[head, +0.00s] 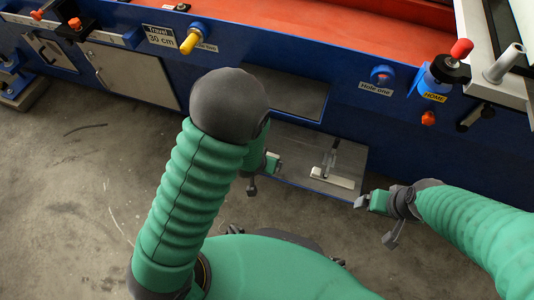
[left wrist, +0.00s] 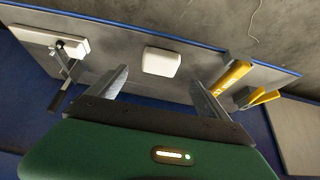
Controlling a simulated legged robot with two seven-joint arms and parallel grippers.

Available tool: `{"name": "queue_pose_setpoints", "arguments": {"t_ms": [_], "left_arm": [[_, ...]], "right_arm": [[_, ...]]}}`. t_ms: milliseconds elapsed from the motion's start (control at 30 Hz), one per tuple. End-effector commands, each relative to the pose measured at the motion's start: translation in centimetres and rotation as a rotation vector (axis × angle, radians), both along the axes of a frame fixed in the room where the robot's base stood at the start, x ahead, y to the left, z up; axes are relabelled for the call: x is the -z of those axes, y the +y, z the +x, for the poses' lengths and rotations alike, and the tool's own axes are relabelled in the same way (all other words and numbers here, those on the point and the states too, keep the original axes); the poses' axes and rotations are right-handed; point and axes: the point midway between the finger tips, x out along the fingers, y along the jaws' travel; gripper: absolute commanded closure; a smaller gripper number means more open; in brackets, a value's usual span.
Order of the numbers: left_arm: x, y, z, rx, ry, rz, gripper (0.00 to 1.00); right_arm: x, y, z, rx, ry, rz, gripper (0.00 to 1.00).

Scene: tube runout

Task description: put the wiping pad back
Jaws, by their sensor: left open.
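A white block that looks like the wiping pad (left wrist: 161,62) lies on the grey shelf (left wrist: 110,55) in the left wrist view. My left gripper (left wrist: 163,90) is open, its two fingers apart on either side of the pad's near side. The pad appears just beyond the fingertips; I cannot tell whether they touch it. In the head view my left gripper (head: 275,163) is over the left part of the shelf, partly behind my own arm, and the pad is hidden. My right gripper (head: 364,201) is off the shelf's right front corner; its finger gap is too small to read.
A white bar with a dark handle (head: 333,178) lies on the shelf, also seen in the left wrist view (left wrist: 50,40). Yellow-handled tools (left wrist: 235,75) stand at the shelf's other end. The blue machine (head: 225,45) rises behind; concrete floor (head: 75,150) is open at left.

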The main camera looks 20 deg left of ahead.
Motion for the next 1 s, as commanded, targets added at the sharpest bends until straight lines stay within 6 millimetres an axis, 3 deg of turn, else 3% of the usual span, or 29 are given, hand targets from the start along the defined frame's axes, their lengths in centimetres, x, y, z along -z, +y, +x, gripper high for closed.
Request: {"name": "queue_pose_setpoints", "arguments": {"t_ms": [33, 100, 267, 367, 500, 600, 733, 1000], "left_arm": [[-1.8, 0.0, -0.6, -0.001, 0.001, 0.0, 0.11], [-2.7, 0.0, -1.2, 0.0, -0.001, -0.001, 0.11], [-4.0, 0.2, -2.0, -0.007, 0.007, -0.002, 0.11], [-6.4, 1.4, -2.9, -0.035, 0.054, -0.008, 0.11], [-11.4, 3.7, -6.4, -0.052, 0.174, -0.008, 0.11], [-14.0, 4.8, -9.1, -0.044, 0.244, -0.001, 0.11], [-15.1, 5.2, -10.7, -0.034, 0.288, 0.006, 0.11], [-15.1, 5.2, -10.8, -0.032, 0.291, 0.006, 0.11]], "right_arm": [[-1.5, 0.0, 0.0, 0.0, 0.0, 0.0, 0.11], [-2.2, 0.0, 0.0, 0.0, 0.0, 0.0, 0.11], [-2.6, 0.0, 0.0, 0.0, 0.0, 0.0, 0.11], [-2.5, 0.0, 0.0, 0.0, 0.001, 0.0, 0.11], [-2.5, 0.0, 0.0, 0.0, 0.001, 0.0, 0.11], [-2.5, 0.0, 0.0, 0.0, 0.001, 0.0, 0.11], [-2.5, 0.0, 0.0, 0.0, 0.001, 0.0, 0.11], [-2.5, 0.0, 0.0, 0.0, 0.0, 0.0, 0.11]]}}
